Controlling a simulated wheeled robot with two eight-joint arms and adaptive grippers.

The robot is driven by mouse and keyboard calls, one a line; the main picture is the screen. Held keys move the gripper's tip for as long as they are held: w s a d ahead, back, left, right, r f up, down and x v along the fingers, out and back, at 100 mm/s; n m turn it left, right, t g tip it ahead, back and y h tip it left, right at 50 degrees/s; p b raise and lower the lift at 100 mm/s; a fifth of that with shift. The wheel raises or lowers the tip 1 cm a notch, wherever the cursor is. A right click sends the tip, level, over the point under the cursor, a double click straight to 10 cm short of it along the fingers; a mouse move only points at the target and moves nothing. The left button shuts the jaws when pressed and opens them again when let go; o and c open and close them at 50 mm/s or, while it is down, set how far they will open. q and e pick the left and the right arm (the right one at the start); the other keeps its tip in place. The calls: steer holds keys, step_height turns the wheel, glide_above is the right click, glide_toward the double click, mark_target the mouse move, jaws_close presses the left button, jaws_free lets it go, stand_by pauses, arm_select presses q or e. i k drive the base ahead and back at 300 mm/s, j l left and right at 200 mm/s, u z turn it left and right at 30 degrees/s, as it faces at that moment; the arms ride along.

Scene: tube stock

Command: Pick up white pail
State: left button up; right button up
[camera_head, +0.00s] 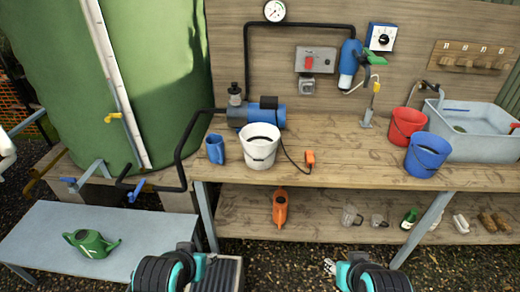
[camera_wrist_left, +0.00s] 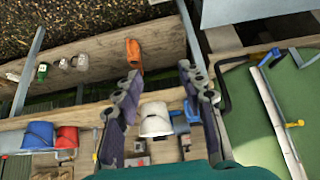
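The white pail (camera_head: 260,146) stands upright on the wooden bench, near its left front edge, with a thin handle over its front. It also shows in the left wrist view (camera_wrist_left: 155,121), between the two fingers in the picture, upside down. My left gripper (camera_wrist_left: 160,72) is open and empty, its grey fingers spread wide and apart from the pail. In the head view only parts of my two arms show at the bottom edge, well in front of the bench. The fingers of my right gripper are not visible.
An orange switch (camera_head: 309,158) on a cable is at right. Red (camera_head: 406,125) and blue (camera_head: 427,154) buckets stand farther right. Bench space between is clear.

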mark_target(259, 141)
steer(key=i+l, duration=0.3)
steer(key=i+l+u, duration=0.1)
steer(key=i+l, duration=0.15)
steer(key=l, duration=0.2)
steer(key=i+l, duration=0.25)
steer(key=l, duration=0.15)
